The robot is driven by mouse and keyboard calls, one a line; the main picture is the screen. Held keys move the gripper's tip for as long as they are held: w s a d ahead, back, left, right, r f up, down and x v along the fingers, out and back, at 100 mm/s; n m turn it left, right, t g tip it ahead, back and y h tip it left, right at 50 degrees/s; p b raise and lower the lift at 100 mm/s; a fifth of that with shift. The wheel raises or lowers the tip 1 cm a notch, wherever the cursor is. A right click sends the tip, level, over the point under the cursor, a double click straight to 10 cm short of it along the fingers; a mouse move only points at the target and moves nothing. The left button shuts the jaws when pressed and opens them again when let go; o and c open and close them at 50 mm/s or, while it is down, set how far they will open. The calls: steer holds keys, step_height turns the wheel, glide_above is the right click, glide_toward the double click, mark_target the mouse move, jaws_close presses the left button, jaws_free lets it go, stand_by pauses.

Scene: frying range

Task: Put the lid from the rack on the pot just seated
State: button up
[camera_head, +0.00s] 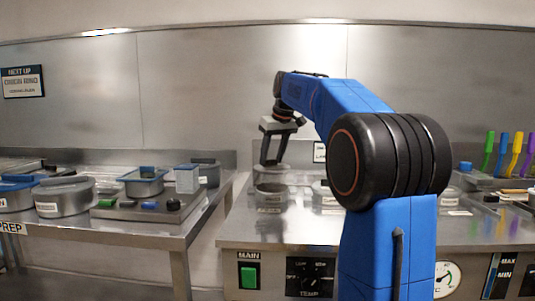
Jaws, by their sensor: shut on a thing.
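My gripper (271,160) points down above the range, at the end of my blue arm. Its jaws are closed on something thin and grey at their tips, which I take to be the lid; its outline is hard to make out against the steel. I cannot make out the lid rack clearly.
The left prep counter (160,228) holds a large round pot (62,198), blue-rimmed pans (145,182) and a grey block with coloured pieces. A gap separates it from the range (290,232). Coloured-handled tools (514,155) stand at the right. A steel wall closes the back.

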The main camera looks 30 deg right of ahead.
mark_target(274, 167)
steer(key=shift+w+f, duration=0.2)
steer(key=shift+w, duration=0.05)
steer(key=shift+f, duration=2.8)
steer(key=shift+s+f, duration=0.2)
steer(key=shift+f, duration=0.1)
steer(key=o, duration=1.6)
steer(key=shift+o, duration=0.2)
steer(key=shift+r, duration=0.1)
steer(key=shift+r, duration=3.4)
